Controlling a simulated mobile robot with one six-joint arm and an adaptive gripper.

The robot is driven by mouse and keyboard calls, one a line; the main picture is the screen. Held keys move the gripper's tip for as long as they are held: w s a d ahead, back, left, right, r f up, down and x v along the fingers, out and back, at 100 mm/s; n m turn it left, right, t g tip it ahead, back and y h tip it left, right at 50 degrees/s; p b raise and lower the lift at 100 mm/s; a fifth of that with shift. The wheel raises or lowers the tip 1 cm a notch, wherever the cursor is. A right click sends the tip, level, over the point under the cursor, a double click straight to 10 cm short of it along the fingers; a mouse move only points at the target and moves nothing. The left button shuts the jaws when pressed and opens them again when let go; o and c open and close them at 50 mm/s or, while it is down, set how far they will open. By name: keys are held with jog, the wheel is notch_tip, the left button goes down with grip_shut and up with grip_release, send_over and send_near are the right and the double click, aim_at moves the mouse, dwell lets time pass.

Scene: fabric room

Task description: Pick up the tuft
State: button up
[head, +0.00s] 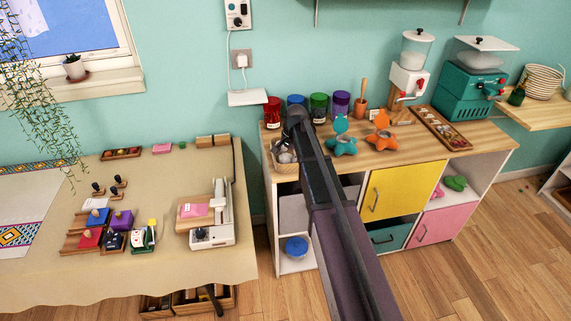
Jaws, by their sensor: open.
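My arm reaches up the middle of the head view and bends at the left end of the wooden cabinet top. My gripper (284,152) is small and partly hidden there, low over or in a basket (287,167); it is open. Whether its fingers touch anything cannot be told. I cannot clearly make out a tuft; the inside of the basket is mostly covered by my gripper and too small to read.
Red (272,112), green (319,107) and purple (341,103) jars stand close behind my arm. Teal (342,137) and orange (381,135) star-shaped things sit to the right. A cloth-covered table (120,281) with stamps is at left.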

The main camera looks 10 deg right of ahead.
jog(key=shift+w+a+f+b, duration=0.1)
jog(key=shift+f+b, duration=0.4)
jog(key=shift+f, duration=0.15)
jog(key=shift+w+a+f+b, duration=0.1)
jog(key=shift+f+b, duration=0.35)
jog(key=shift+f, duration=0.15)
jog(key=c, duration=0.4)
